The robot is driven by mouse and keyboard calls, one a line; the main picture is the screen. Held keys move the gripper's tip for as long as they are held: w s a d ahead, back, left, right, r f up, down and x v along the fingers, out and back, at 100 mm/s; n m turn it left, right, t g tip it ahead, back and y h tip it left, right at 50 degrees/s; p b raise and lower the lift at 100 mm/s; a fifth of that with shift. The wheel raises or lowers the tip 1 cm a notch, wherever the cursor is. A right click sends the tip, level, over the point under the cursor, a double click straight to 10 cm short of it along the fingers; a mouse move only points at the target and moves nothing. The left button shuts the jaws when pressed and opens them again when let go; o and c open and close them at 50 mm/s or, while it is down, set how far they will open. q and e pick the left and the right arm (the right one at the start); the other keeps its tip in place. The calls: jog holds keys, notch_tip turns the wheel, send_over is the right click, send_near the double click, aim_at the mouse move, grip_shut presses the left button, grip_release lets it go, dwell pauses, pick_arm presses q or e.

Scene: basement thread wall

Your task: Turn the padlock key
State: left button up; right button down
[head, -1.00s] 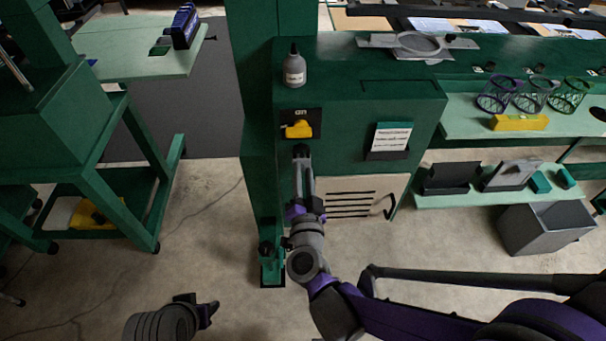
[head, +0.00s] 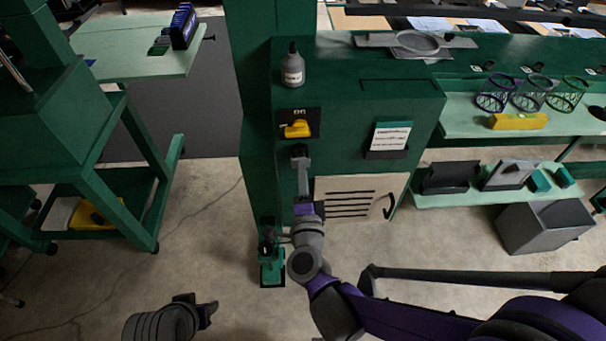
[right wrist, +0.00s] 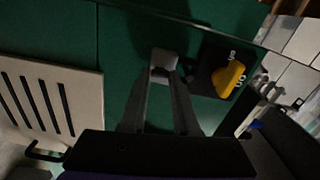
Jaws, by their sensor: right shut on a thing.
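A small pale grey block (right wrist: 164,62), which I take to be the padlock or its key, sits against the green cabinet front (right wrist: 130,40) between my right fingertips. In the head view this grey piece (head: 299,151) is below the yellow switch knob. Key and lock body cannot be told apart. My right gripper (right wrist: 162,80) is shut on this piece, its fingers reaching straight to the panel; it also shows in the head view (head: 301,165). My left gripper (head: 203,309) hangs low at the bottom left, far from the cabinet; its opening is unclear.
A yellow knob (head: 297,129) on a black plate is just above the right gripper. A slotted pale panel (head: 350,197) with a dark handle is below right. A grey bottle (head: 293,68) stands on top. A paper holder (head: 388,138) juts out at right.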

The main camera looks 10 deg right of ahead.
jog(key=shift+m, duration=0.3)
jog(key=c, duration=0.6)
grip_release()
jog(key=shift+c, duration=0.2)
